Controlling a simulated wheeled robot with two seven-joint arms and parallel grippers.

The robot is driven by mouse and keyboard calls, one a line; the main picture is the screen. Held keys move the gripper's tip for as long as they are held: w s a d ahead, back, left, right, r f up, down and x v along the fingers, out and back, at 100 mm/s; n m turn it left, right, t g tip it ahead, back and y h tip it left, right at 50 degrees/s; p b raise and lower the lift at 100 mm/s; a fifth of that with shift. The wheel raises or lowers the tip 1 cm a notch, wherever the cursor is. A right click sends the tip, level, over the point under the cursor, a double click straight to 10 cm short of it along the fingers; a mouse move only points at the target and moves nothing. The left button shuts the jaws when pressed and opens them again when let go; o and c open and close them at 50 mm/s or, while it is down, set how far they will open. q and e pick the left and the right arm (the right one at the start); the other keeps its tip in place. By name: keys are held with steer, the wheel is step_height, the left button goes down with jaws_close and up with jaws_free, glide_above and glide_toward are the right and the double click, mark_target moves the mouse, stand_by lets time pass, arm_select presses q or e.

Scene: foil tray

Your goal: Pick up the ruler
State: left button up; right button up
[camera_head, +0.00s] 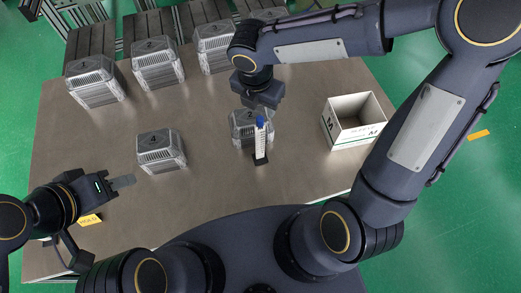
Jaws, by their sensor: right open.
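I cannot make out a ruler for certain. A slim white upright thing with a blue top (260,135) stands on the table in front of a grey foil-like container marked 2 (240,130), with a dark patch at its foot. My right gripper (261,108) points down just above and behind it, open; its fingertips are hard to see, and it partly covers the container. My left gripper (124,182) is low at the table's left, pointing right, apart from the containers. Its jaws are seen edge-on, so their opening is unclear.
A container marked 4 (161,152) stands left of centre. Several similar containers (157,63) line the table's (215,185) back edge. An open white box (353,122) stands at the right. A yellow label (90,219) lies beside my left gripper. The front middle is clear.

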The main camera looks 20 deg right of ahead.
mark_target(260, 118)
steer(key=f, duration=0.5)
steer(key=w+f+b, duration=0.1)
steer(key=f, duration=0.2)
steer(key=shift+d, duration=0.1)
steer(key=shift+s, duration=0.1)
steer(key=shift+c, duration=0.5)
steer(key=shift+r, duration=0.1)
jaws_close()
